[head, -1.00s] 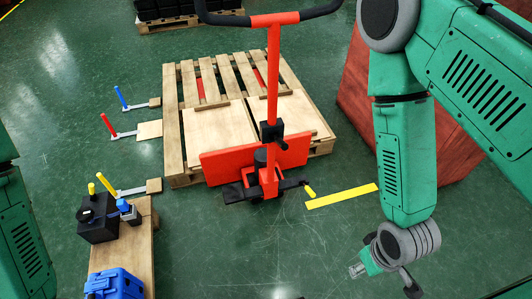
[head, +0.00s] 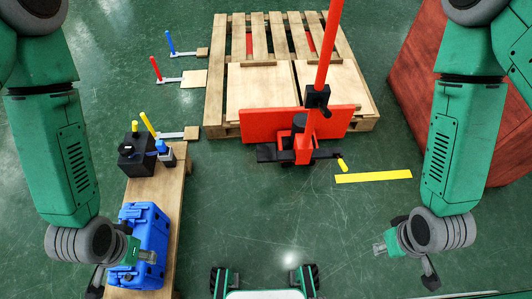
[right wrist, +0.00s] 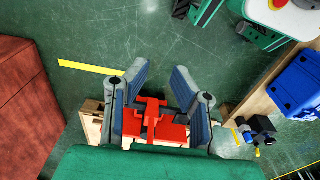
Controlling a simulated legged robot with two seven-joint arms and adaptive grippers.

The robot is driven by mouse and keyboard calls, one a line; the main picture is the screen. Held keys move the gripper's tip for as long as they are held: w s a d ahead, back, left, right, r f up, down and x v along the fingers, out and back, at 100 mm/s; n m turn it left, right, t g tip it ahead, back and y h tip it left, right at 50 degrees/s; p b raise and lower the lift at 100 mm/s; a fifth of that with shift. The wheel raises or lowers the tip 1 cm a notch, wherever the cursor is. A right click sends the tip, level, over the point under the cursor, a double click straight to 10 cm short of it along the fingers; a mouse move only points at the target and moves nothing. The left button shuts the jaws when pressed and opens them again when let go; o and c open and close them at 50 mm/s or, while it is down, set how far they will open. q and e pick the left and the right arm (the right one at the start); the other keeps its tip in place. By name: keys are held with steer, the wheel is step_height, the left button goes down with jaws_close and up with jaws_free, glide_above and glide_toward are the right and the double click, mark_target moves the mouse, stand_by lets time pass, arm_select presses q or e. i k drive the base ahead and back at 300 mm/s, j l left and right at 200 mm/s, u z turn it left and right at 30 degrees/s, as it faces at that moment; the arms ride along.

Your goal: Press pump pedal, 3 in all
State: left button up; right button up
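A red pallet jack (head: 318,85) stands in front of a wooden pallet in the head view, its tall handle upright. At its foot is a black crossbar (head: 275,155) with a short yellow-tipped lever (head: 342,163) at the right end, which may be the pump pedal. My right gripper (head: 405,264) is open and empty, in the air to the lower right of the jack. In the right wrist view, the jack (right wrist: 155,120) shows beyond and between the spread fingers of this gripper (right wrist: 160,82). My left gripper (head: 121,270) looks open, over or beside a blue box.
The wooden pallet (head: 215,75) lies behind the jack. A wooden bench (head: 172,225) at left holds the blue box (head: 150,225) and a black device (head: 138,157). Several coloured levers stand beyond it. A large red-brown block (head: 450,90) is at right. Floor before the jack is clear.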

mark_target(265, 153)
steer(key=u, duration=1.7)
steer(key=k+l, duration=0.25)
steer(key=l, duration=0.15)
steer(key=k+l, duration=0.2)
steer(key=l, duration=0.2)
steer(key=k+l, duration=0.25)
steer(key=i+l, duration=0.25)
steer(key=i, duration=0.15)
